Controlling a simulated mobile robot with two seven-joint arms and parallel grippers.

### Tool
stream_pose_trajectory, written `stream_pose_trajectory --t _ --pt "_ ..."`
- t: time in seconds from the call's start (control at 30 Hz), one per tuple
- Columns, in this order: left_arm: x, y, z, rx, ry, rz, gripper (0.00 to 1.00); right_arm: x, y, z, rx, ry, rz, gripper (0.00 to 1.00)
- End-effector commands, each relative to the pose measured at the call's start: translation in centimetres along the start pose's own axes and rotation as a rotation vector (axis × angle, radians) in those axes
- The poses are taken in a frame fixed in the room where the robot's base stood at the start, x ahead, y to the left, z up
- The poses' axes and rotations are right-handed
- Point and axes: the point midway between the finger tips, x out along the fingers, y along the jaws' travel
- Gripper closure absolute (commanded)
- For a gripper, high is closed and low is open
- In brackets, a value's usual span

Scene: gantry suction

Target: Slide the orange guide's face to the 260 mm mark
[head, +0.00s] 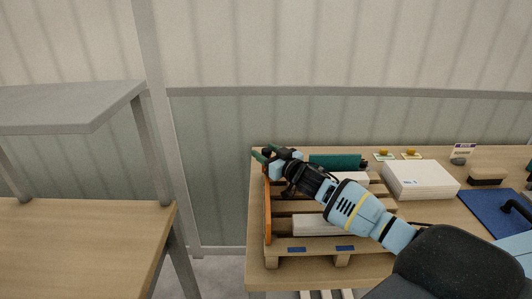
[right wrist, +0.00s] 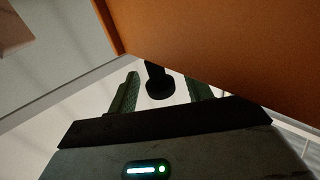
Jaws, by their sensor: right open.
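The orange guide (head: 267,212) stands as a thin upright plate along the left side of a wooden slatted pallet. In the right wrist view it is a large orange face (right wrist: 225,45) close to the gripper. My right gripper (head: 264,154) is at the far end of the guide, near its top. Its two green fingers (right wrist: 162,92) are open, and a dark round knob (right wrist: 160,88) shows between them, not gripped. I cannot tell whether the fingers touch it. No scale or 260 mm mark can be read. My left gripper is not in view.
A separate bench (head: 80,240) with a grey shelf stands at left, across a gap.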

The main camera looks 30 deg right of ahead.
Motion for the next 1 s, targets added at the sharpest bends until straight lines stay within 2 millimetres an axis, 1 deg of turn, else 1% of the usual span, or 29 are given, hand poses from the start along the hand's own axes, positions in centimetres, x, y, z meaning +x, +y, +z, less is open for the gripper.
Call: stream_pose_trajectory --t 0.3,0.37,0.7,0.87,1.0 --pt "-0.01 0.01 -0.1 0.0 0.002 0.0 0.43 0.2 -0.01 -0.05 0.0 0.001 0.0 0.5" --pt "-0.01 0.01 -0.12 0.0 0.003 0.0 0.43 0.19 -0.01 -0.05 0.0 0.001 0.0 0.57" --pt "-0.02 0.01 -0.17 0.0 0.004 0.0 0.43 0.17 -0.02 -0.04 0.0 0.001 -0.001 1.0" --pt "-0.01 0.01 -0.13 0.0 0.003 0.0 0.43 0.2 0.01 -0.02 -0.001 0.0 -0.001 1.0" --pt "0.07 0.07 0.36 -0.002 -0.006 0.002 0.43 0.63 0.49 0.31 -0.001 -0.004 -0.001 1.0"
